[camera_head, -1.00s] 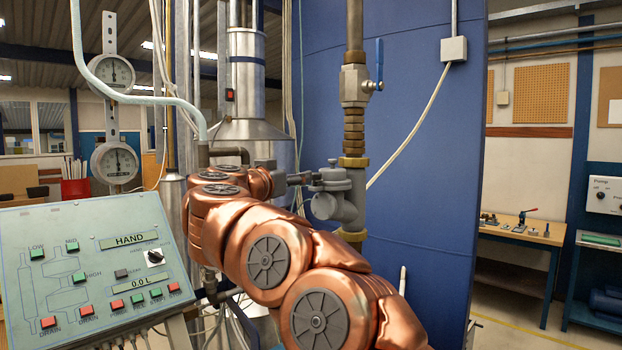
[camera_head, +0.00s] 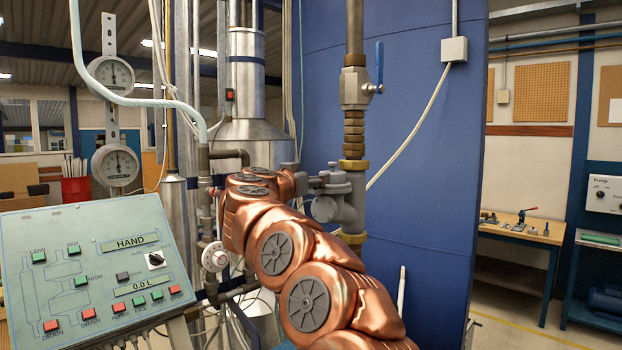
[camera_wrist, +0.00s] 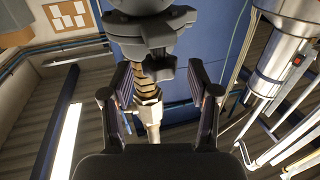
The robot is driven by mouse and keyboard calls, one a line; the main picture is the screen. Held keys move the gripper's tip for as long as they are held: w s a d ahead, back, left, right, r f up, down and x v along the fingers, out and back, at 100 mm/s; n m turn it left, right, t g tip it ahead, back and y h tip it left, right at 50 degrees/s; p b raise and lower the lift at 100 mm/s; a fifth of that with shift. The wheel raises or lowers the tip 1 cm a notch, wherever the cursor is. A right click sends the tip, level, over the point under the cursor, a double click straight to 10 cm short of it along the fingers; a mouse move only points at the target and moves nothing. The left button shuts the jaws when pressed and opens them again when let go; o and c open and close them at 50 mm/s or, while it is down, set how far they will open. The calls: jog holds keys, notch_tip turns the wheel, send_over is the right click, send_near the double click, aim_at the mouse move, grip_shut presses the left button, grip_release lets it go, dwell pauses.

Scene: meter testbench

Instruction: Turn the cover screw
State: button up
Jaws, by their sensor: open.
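A grey meter body (camera_head: 345,205) sits in the vertical pipe line, between brass fittings, in the head view. In the wrist view the dark grey body (camera_wrist: 150,28) fills the top middle, with a small dark winged part (camera_wrist: 168,72), which looks like the cover screw, sticking out below its round flange. My gripper (camera_wrist: 160,72) is open, with one finger on each side of the winged part and nothing clearly held. In the head view my gripper is small, beside the left side of the grey body. Whether a finger touches the screw cannot be told.
A vertical pipe with a blue-handled valve (camera_head: 356,86) rises above the meter body. A blue tank (camera_head: 430,200) stands close behind. A sloped control panel (camera_head: 95,260) is at front left, and a round pale handwheel (camera_head: 215,256) is left of my arm. Thin hoses hang nearby.

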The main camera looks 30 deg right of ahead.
grip_shut()
dwell(0.4)
